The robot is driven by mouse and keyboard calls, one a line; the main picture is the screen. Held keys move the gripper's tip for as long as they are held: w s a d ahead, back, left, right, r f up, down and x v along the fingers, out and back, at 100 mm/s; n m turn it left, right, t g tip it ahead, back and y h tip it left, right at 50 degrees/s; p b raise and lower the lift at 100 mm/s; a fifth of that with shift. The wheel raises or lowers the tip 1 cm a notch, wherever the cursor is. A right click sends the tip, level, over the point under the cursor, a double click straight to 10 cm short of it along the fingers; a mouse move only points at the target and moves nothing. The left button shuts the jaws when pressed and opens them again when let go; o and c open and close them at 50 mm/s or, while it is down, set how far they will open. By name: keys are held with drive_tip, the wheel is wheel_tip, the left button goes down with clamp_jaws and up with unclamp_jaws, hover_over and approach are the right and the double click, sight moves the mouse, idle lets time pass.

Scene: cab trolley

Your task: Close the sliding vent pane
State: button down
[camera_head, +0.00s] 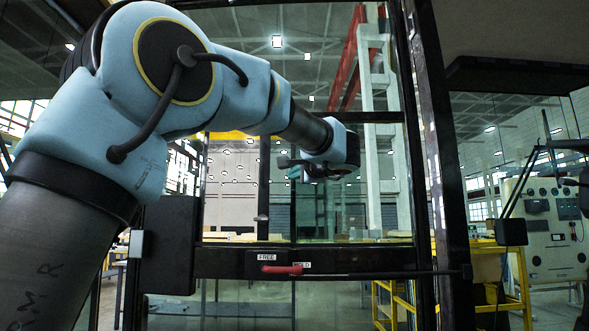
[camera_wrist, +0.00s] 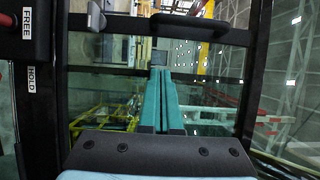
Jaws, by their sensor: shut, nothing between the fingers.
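The glazed vent window (camera_head: 340,205) stands ahead in a dark frame. An upright dark pane edge (camera_head: 264,180) crosses its left half, with a small grey catch (camera_head: 262,218) low on it. In the wrist view this edge runs across the top, with the grey catch (camera_wrist: 95,18) and a black bar handle (camera_wrist: 190,27). My gripper (camera_head: 296,173) is in front of the glass, right of that edge. In the wrist view its teal fingers (camera_wrist: 160,70) are together and empty, pointing at the glass; contact cannot be told. How far the pane stands open is unclear.
A red lever (camera_head: 283,269) lies on the lower rail below the labels FREE (camera_head: 267,257) and HOLD (camera_head: 302,264). A thick dark post (camera_head: 440,160) bounds the window at right. A dark box (camera_head: 170,245) is at lower left. A pale control panel (camera_head: 550,235) stands far right.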

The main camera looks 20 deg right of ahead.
drive_tip(key=w+a+p, duration=0.1)
drive_tip(key=w, duration=0.1)
drive_tip(key=w+a+p, duration=0.1)
drive_tip(key=w, duration=0.1)
drive_tip(key=w+a+p, duration=0.1)
drive_tip(key=w, duration=0.1)
drive_tip(key=shift+w+a+p, duration=0.3)
drive_tip(key=shift+w+p, duration=0.05)
drive_tip(key=shift+w, duration=0.05)
drive_tip(key=w+a+b, duration=0.3)
drive_tip(key=a, duration=0.3)
drive_tip(key=w+a+b, duration=0.3)
drive_tip(key=a, duration=0.3)
drive_tip(key=w+a+b, duration=0.3)
drive_tip(key=a, duration=0.2)
drive_tip(key=shift+w+a, duration=0.25)
drive_tip(key=shift+a, duration=0.15)
